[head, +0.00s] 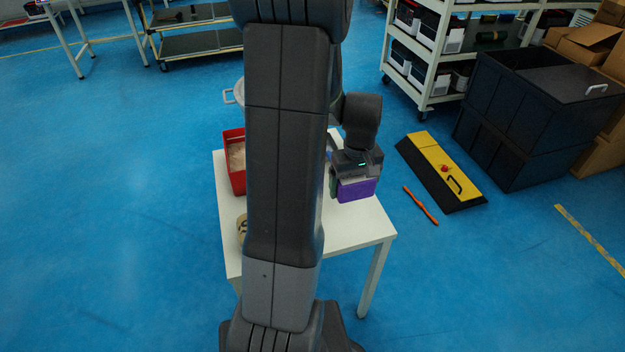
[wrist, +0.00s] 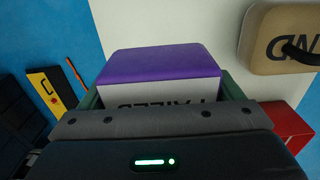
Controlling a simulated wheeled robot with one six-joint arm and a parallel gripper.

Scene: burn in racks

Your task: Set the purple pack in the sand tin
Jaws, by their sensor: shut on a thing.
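My gripper (head: 350,178) is shut on the purple pack (head: 356,190) and holds it over the right part of the white table. In the wrist view the pack (wrist: 165,62) has a purple top and a white face with dark lettering, partly hidden by my gripper. Green finger pads lie at its sides. A tan container with dark letters, seemingly "ND" (wrist: 262,58), is at the upper right of the wrist view, apart from the pack; it looks like the sand tin. In the head view my arm hides most of this tin (head: 241,228), at the table's left edge.
A red bin (head: 229,150) with pale contents stands at the table's back left; a grey pot (head: 238,92) is behind my arm. The white table (head: 350,232) is bare at front right.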

